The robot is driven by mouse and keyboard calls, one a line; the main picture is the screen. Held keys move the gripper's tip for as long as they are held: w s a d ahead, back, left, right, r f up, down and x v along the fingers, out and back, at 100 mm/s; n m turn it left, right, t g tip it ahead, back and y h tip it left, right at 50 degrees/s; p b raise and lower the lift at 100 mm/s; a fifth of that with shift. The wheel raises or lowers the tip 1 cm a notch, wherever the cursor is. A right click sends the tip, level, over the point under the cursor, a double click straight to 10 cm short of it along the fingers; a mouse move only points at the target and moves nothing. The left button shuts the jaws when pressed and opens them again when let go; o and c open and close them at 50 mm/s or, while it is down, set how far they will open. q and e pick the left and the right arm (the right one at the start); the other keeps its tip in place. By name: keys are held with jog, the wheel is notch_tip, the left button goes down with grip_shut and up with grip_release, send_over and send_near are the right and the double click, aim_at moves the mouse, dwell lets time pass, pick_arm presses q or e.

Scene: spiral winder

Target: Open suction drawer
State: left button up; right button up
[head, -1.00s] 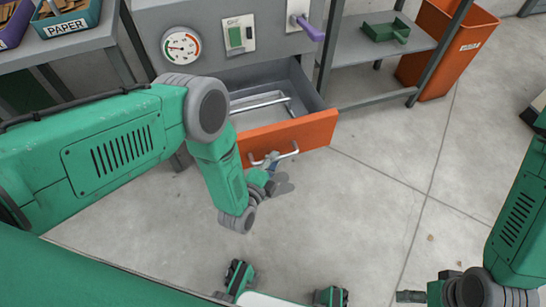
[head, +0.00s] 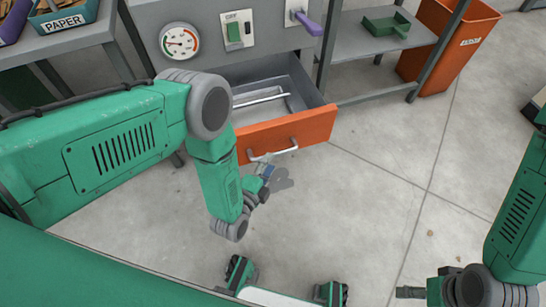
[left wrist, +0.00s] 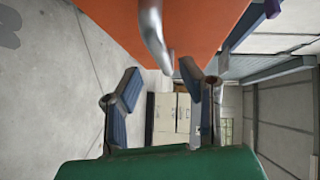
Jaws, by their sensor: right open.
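The suction drawer has an orange front (head: 300,131) and stands pulled out of the grey cabinet, its grey inside showing. Its silver handle (head: 272,152) is on the front and also shows close up in the left wrist view (left wrist: 152,38). My left gripper (head: 268,172) is just below the handle in the head view, apart from it. In the left wrist view its two fingers (left wrist: 160,85) are spread with nothing between them, and the handle lies beyond them. My right gripper (head: 410,293) is at the lower right, open and far from the drawer.
The cabinet carries a gauge (head: 180,41), a green switch (head: 235,32) and a purple-handled lever (head: 308,22). A shelf with a green tray (head: 385,24) and an orange bin (head: 450,45) stand to the right. The floor before the drawer is clear.

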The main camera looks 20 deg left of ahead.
pick_arm(q)
jog(key=v, duration=0.8)
jog(key=shift+s+a, duration=0.2)
jog(key=shift+s, duration=0.15)
jog(key=shift+f, duration=0.1)
jog(key=s+a+r+n+g+y+p, duration=0.1)
jog(key=s+a+r+n+g+p, duration=0.2)
jog(key=s+a+r+n+g, duration=0.3)
jog(key=s+a+r+n+g+y+p, duration=0.2)
jog(key=s+a+r+n+g+p, duration=0.2)
jog(key=s+n+g, duration=0.5)
jog(key=s+a+r+n, duration=0.2)
jog(key=a+n, duration=0.1)
jog(key=shift+s, duration=0.25)
